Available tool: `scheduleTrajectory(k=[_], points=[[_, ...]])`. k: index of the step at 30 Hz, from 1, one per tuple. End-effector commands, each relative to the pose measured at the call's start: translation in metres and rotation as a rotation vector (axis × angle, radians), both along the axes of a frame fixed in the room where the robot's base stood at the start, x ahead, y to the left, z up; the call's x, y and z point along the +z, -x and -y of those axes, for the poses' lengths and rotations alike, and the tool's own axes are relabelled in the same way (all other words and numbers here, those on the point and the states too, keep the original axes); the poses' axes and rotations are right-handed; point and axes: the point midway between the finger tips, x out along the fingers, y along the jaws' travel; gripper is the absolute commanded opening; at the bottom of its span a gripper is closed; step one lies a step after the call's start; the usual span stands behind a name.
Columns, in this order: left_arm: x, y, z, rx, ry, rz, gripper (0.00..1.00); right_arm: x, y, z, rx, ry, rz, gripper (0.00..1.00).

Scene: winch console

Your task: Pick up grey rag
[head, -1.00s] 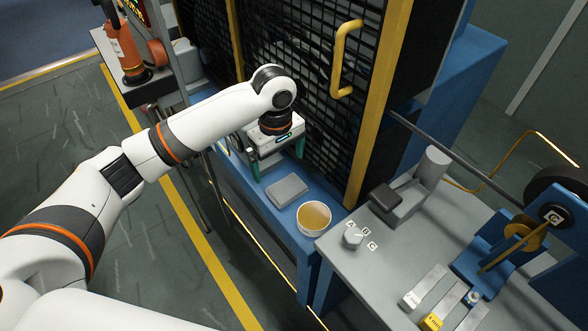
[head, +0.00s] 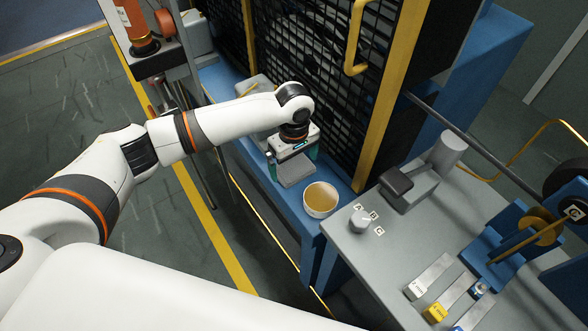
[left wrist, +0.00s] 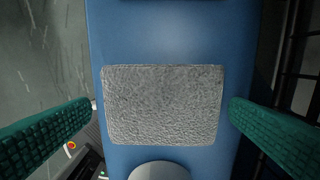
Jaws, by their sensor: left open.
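The grey rag (head: 297,170) lies flat, folded into a rectangle, on the blue ledge (head: 262,170) in front of the black mesh guard. In the head view my left gripper (head: 294,168) is right over it and hides part of it. In the left wrist view the whole rag (left wrist: 162,104) shows between the two green fingers, which are open with nothing between their tips (left wrist: 160,125). The fingers stand on either side of the rag and do not visibly touch it. My right gripper is not in view.
The mesh guard (head: 325,75) rises behind the ledge. The grey console (head: 395,245) with a knob and levers is at right.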

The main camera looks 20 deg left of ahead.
Motion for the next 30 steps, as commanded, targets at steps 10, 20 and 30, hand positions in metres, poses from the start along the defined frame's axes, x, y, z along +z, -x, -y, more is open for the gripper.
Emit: scheduleTrajectory(k=[10, 20, 30], points=[[-0.01, 0.0, 0.0, -0.001, 0.0, 0.001, 1.0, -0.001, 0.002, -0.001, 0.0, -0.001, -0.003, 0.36], [-0.009, 0.0, 0.0, -0.001, 0.0, 0.001, 0.63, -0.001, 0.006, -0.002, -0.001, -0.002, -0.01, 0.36], [0.02, 0.0, 0.0, -0.001, 0.001, 0.003, 0.63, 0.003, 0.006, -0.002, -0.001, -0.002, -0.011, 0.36]])
